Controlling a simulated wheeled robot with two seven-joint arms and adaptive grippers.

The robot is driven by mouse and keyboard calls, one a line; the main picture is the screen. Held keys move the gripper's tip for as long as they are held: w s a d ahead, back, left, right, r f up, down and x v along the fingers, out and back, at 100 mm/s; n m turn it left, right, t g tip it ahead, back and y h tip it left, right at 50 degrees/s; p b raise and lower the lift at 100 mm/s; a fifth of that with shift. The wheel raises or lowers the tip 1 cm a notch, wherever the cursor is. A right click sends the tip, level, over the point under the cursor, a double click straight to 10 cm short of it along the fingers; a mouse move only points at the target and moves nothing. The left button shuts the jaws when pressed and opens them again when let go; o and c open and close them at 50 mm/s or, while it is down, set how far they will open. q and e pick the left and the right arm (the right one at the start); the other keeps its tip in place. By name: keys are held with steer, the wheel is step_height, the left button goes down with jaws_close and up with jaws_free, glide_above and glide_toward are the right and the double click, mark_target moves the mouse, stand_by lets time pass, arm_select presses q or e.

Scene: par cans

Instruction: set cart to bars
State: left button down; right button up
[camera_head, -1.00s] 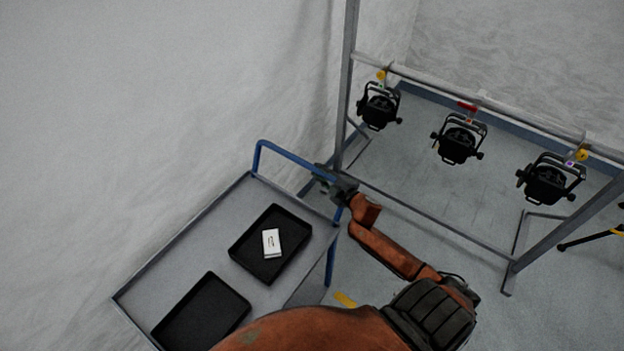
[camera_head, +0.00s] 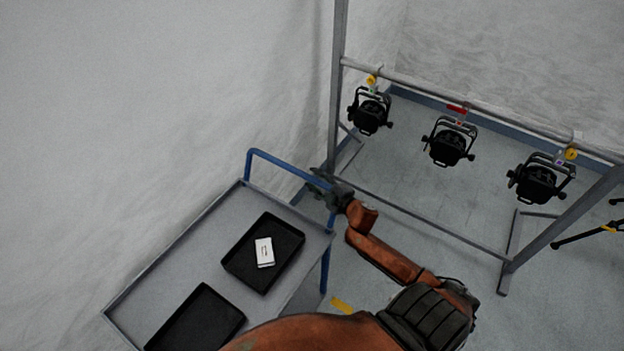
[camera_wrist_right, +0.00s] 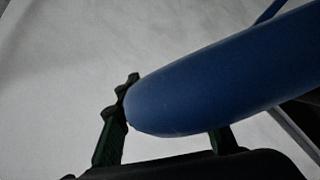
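The cart is a grey tray-top trolley (camera_head: 180,240) with a blue tubular handle (camera_head: 285,163) at its far end, left of centre in the head view. My right gripper (camera_head: 322,183) is at the right corner of that handle. In the right wrist view, the blue handle tube (camera_wrist_right: 220,80) fills much of the picture. One dark green finger (camera_wrist_right: 113,125) meets its left side; the other is partly hidden behind it. I cannot tell whether they grip it. The grey metal bars form a frame, with an upper bar (camera_head: 415,83) and a lower bar (camera_head: 440,223), beyond the cart. My left gripper is not in view.
Black par cans (camera_head: 448,145) hang from the upper bar. Two black trays (camera_head: 290,262) lie on the cart, one holding a white box (camera_head: 264,252). A pale wall runs along the left. A yellow mark (camera_head: 342,305) lies on the floor near my arm.

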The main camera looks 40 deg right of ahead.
steer(key=v, duration=1.1)
steer(key=shift+r, duration=0.1)
steer(key=shift+a, duration=0.15)
